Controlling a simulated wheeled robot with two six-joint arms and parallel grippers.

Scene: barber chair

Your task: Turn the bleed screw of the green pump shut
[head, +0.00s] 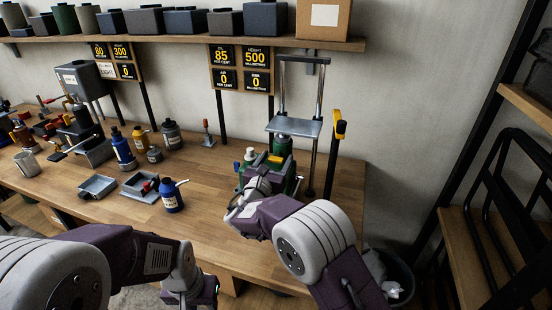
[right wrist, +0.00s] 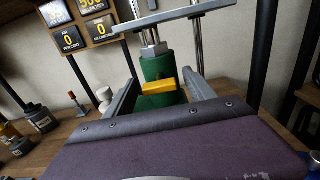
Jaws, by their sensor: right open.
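The green pump (head: 294,178) stands at the right part of the bench, under a grey plate (head: 293,127) on two posts. In the right wrist view its green body (right wrist: 158,68) is straight ahead. A yellow bar, which looks like the bleed screw's handle (right wrist: 159,88), sits on its near side. My right gripper (right wrist: 160,94) is open, with one finger on either side of the yellow bar in the picture; I cannot tell whether they touch it. In the head view my right gripper (head: 262,183) partly hides the pump. My left gripper (head: 192,297) is low, near the bench's front edge, its fingers unclear.
A blue oil bottle (head: 171,196) and grey trays (head: 97,186) stand left of the pump. More bottles (head: 122,148) stand behind them. Display panels (head: 240,69) hang under the shelf, one reading 85 percent and 500 millimetres. A yellow-topped lever (head: 339,124) rises right of the pump.

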